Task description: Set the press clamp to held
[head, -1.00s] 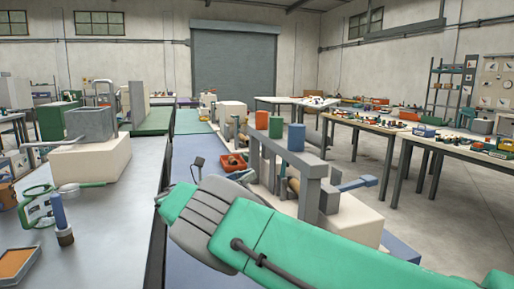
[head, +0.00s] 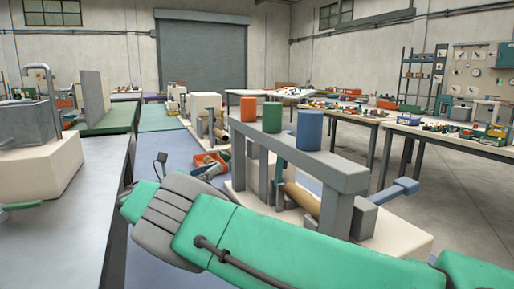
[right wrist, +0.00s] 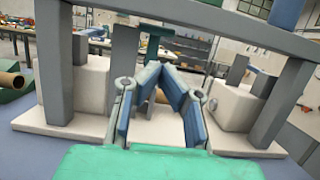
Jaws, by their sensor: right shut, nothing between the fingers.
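The winder stand in the head view is a grey beam frame (head: 312,163) on a pale base (head: 398,238). A wooden roller (head: 303,197) lies under the beam and a blue lever (head: 394,191) sticks out right. I cannot tell which part is the press clamp. My right arm crosses in front of the stand, and its fingertips do not show there. In the right wrist view my right gripper (right wrist: 160,72) is shut and empty, its blue fingers meeting between the frame's posts. A green T-shaped part (right wrist: 166,29) shows just beyond the fingertips; contact is unclear. My left gripper is out of view.
Orange (head: 249,109), green (head: 272,118) and blue (head: 309,130) cylinders stand on the beam. A long grey bench (head: 75,190) runs along the left.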

